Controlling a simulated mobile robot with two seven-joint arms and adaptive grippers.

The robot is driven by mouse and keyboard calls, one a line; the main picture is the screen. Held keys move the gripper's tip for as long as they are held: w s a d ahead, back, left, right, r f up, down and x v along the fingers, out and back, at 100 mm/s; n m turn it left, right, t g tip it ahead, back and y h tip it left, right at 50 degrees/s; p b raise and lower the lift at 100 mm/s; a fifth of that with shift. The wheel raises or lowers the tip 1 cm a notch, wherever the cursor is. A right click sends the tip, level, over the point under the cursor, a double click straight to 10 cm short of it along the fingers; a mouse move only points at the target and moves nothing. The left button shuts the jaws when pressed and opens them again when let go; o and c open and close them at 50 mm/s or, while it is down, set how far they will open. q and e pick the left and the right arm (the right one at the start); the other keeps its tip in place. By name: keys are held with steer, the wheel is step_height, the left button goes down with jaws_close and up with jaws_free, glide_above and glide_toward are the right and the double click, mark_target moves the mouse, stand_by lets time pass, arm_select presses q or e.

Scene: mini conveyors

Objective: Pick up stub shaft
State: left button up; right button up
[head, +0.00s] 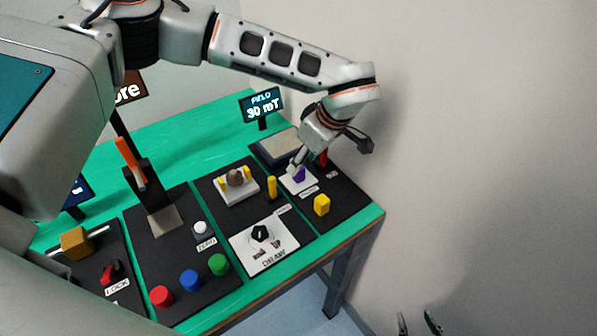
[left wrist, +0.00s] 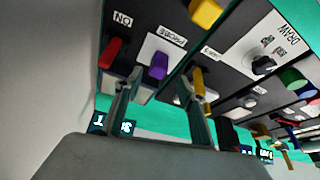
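A short brown rounded piece (head: 236,177) sits in a white cradle (head: 238,190) with yellow sides; it may be the stub shaft, but I cannot tell for sure. My left gripper (head: 293,170) is low over the panel at the back right, beside a purple knob (head: 299,174). In the left wrist view my left gripper (left wrist: 158,76) has its fingers apart, with the purple knob (left wrist: 158,66) showing between the tips and nothing held. My right gripper (head: 418,322) shows only its two separated fingertips at the bottom right, off the table, empty.
A yellow peg (head: 272,187) stands right of the cradle, and a yellow knob (head: 321,205) farther right. A red lever (head: 322,157) is behind the purple knob. A white dial plate (head: 264,246), coloured buttons (head: 190,280) and an orange lever (head: 127,153) crowd the green table (head: 200,126).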

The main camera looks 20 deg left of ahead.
arm_select(q)
steer(key=x, duration=0.5)
steer(key=shift+w, duration=0.2)
steer(key=shift+c, duration=0.5)
jaws_close()
